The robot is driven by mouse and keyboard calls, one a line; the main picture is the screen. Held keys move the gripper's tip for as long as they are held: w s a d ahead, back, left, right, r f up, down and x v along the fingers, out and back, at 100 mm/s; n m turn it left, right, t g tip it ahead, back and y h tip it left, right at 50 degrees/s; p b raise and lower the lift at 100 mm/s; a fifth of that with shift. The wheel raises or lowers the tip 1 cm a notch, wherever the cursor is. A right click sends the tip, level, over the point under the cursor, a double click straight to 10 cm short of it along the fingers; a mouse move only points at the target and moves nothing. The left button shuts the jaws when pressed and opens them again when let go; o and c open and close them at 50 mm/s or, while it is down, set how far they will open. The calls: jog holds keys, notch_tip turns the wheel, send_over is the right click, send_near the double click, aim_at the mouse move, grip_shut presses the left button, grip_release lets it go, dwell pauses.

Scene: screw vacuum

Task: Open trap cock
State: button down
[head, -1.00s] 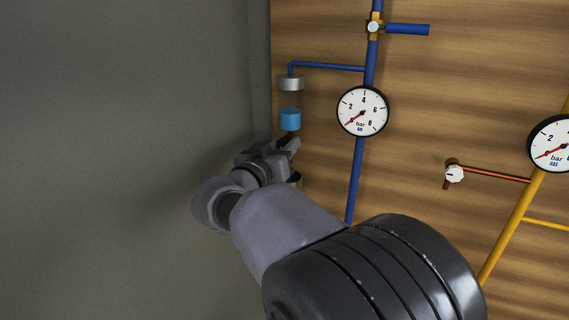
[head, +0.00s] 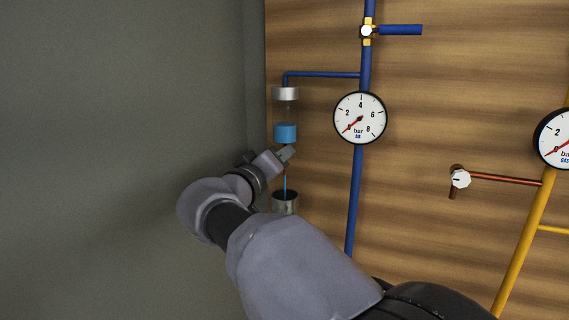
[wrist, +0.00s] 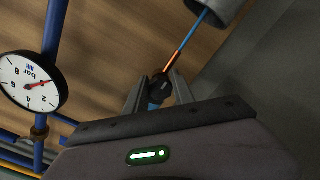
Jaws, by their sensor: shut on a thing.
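The trap is a clear cylinder with a silver cap and blue liquid (head: 285,132) low inside it, at the left edge of the wooden panel. Its cock, a dark round knob (wrist: 160,86) on a copper outlet tube (wrist: 172,62), sits between my fingers in the wrist view. My gripper (head: 287,154) is shut on the cock just under the trap and hides most of it in the head view. A thin blue stream (head: 285,184) runs from the outlet down toward a metal cup (head: 284,203). The stream also shows in the wrist view (wrist: 191,33).
A blue pipe (head: 354,200) with a round gauge (head: 360,118) stands to the right of the trap. Farther right are a white knob (head: 460,179) and a yellow pipe (head: 525,238). A grey wall (head: 120,100) is close on the left.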

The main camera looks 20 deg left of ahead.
jog(key=shift+r, duration=0.1)
dwell(0.3)
jog(key=c, duration=1.1)
grip_release()
jog(key=shift+a, duration=0.15)
jog(key=shift+o, duration=0.2)
jog(key=shift+r, duration=0.1)
